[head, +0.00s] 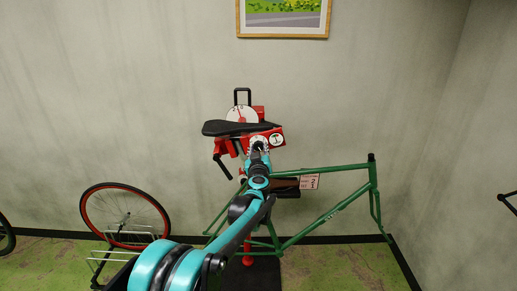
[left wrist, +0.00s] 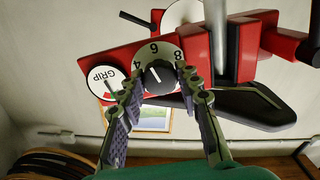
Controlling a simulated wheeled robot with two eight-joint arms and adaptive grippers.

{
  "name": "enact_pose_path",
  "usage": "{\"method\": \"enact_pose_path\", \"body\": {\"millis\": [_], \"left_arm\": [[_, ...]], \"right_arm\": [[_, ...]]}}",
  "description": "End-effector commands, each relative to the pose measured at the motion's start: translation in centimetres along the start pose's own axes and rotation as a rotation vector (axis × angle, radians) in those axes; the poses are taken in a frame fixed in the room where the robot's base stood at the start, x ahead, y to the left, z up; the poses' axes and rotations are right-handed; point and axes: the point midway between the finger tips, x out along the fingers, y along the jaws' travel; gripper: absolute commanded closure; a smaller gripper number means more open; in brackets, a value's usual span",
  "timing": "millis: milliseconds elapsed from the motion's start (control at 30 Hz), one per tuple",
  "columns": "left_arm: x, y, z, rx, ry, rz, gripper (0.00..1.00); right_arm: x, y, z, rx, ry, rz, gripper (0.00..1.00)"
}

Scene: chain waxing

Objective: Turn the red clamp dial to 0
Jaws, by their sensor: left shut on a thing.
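The red clamp (head: 276,138) is mounted behind the bike frame, below a black saddle (head: 240,128). In the left wrist view the clamp's red body (left wrist: 125,60) carries a numbered dial plate (left wrist: 155,49) showing 4, 6 and 8. A black dial knob (left wrist: 159,79) sits at its centre, its white mark pointing roughly between 4 and 6. My left gripper (left wrist: 161,98) has one finger on each side of the knob and is shut on it. In the head view my left gripper (head: 259,148) reaches the clamp and partly covers the dial. My right gripper is not in view.
A green bike frame (head: 327,216) stands below the clamp. A red-rimmed wheel (head: 124,216) stands at left. A framed picture (head: 283,18) hangs above; the wall around is clear.

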Motion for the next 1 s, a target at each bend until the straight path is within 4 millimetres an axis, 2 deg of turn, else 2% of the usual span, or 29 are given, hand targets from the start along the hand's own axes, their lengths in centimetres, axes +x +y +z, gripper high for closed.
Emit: {"method": "enact_pose_path", "body": {"millis": [1000], "left_arm": [[-0.01, 0.0, 0.04, -0.963, 0.0, 0.0, 0.95]], "right_arm": [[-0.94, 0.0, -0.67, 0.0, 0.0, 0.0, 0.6]]}}
